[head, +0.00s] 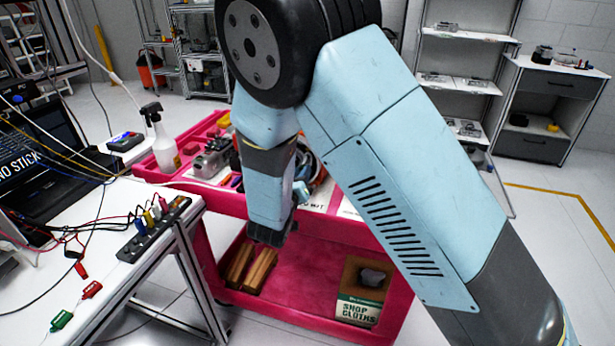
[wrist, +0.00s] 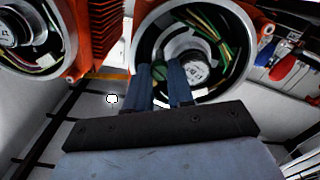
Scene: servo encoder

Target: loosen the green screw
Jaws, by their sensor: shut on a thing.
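My gripper (wrist: 163,74) shows in the wrist view with its two blue fingers reaching up into a round, open servo housing (wrist: 262,30) with an orange body. A small green screw (wrist: 162,71) shows between the fingertips, and the fingers are shut on it. The fingers hide part of the screw, so I cannot tell how far it sits in its hole. A pale round part and green and yellow wires lie inside the housing, right beside the fingers. In the head view my arm hides the servo and the screw.
A second open round housing (wrist: 22,25) is at the left in the wrist view. Screwdrivers (wrist: 284,66) lie at the right. In the head view a pink cart (head: 330,262) stands behind my arm, with a spray bottle (head: 161,140) on it. A white bench (head: 130,197) is at the left.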

